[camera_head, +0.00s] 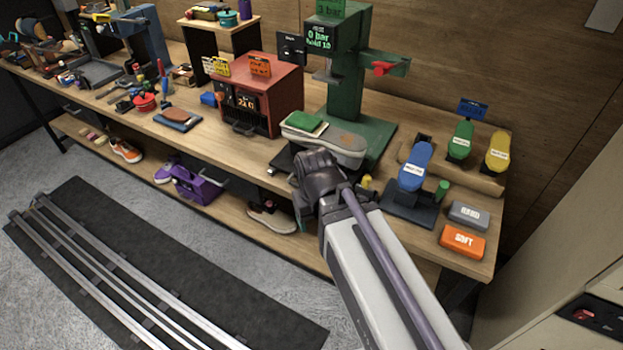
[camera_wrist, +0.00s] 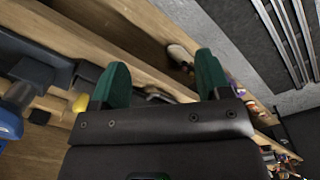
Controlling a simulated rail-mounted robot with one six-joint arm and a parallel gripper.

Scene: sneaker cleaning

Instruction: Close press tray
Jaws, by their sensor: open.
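The green press (camera_head: 345,75) stands on the bench with a display reading 0 bar. A grey sole-like piece (camera_head: 335,143) lies at its foot, with a green pad (camera_head: 303,122) at its left end. A dark edge (camera_head: 280,163) below it may be the press tray, largely hidden by my arm; I cannot tell how far out it is. My gripper (camera_wrist: 160,78) shows two green fingers spread apart with nothing held. In the head view its dark wrist is at the bench's front edge before the press, its fingertips hidden. A dark bar-like part (camera_wrist: 160,96) shows between the fingers in the wrist view.
A red oven-like box (camera_head: 270,95) stands left of the press. Blue (camera_head: 415,165), green (camera_head: 460,140) and yellow (camera_head: 498,150) bottles stand to the right, with grey (camera_head: 468,215) and orange (camera_head: 463,241) blocks. Shoes lie on the lower shelf (camera_head: 225,200).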

